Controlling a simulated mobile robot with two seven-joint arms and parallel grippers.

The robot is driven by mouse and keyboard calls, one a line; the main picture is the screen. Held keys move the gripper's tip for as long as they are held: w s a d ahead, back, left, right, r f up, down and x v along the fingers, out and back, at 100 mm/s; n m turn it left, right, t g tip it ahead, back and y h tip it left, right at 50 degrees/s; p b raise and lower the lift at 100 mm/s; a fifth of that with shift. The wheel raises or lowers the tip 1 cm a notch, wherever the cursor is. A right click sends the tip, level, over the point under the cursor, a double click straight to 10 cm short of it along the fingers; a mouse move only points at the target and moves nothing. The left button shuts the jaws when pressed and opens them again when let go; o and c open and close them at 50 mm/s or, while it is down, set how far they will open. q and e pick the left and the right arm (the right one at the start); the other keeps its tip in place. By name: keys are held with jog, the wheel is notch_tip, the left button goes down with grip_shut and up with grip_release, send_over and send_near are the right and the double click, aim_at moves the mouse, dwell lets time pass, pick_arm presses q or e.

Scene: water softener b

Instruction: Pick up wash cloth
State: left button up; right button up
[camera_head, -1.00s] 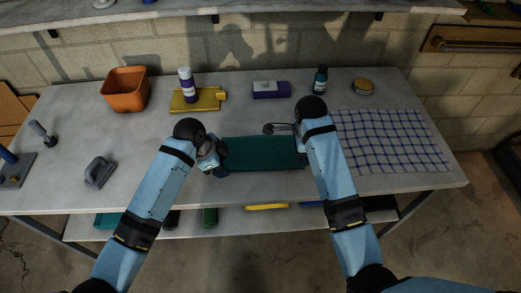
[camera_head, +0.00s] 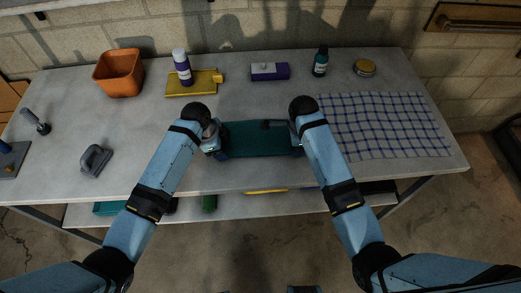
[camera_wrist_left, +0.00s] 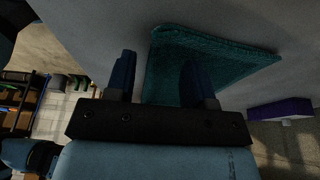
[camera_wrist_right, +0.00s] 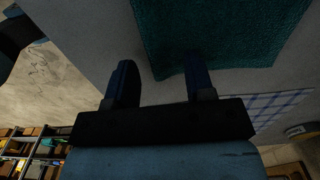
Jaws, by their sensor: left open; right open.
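A dark teal cloth (camera_head: 256,139) lies flat on the table at its front middle. It also shows in the left wrist view (camera_wrist_left: 222,52) and right wrist view (camera_wrist_right: 215,30). My left gripper (camera_head: 213,151) is open at the cloth's left end, and in the left wrist view its fingers (camera_wrist_left: 158,75) straddle the cloth's edge. My right gripper (camera_head: 297,151) is open at the right end, with its fingers (camera_wrist_right: 162,78) at a cloth corner. Neither is closed on it. A blue-white checkered cloth (camera_head: 385,125) lies spread at the right.
A small dark tool (camera_head: 272,124) lies by the teal cloth's far edge. An orange bin (camera_head: 119,74), yellow item (camera_head: 206,84), purple box (camera_head: 269,72), bottles (camera_head: 320,62) and a tin (camera_head: 364,68) stand at the back. A grey tool (camera_head: 96,160) lies left.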

pick_arm(q)
jog(key=shift+w+f, duration=0.1)
jog(key=shift+f, duration=0.1)
pick_arm(e)
jog(key=shift+f, duration=0.15)
pick_arm(q)
jog(key=shift+f+b, duration=0.6)
jog(key=shift+b, duration=0.1)
pick_arm(e)
jog(key=shift+f, duration=0.6)
pick_arm(q)
jog(key=shift+c, duration=0.3)
pick_arm(e)
jog(key=shift+c, duration=0.4)
pick_arm(q)
grip_shut()
pick_arm(e)
jog(key=shift+f, duration=0.1)
grip_shut()
pick_arm(q)
jog(key=shift+r, duration=0.15)
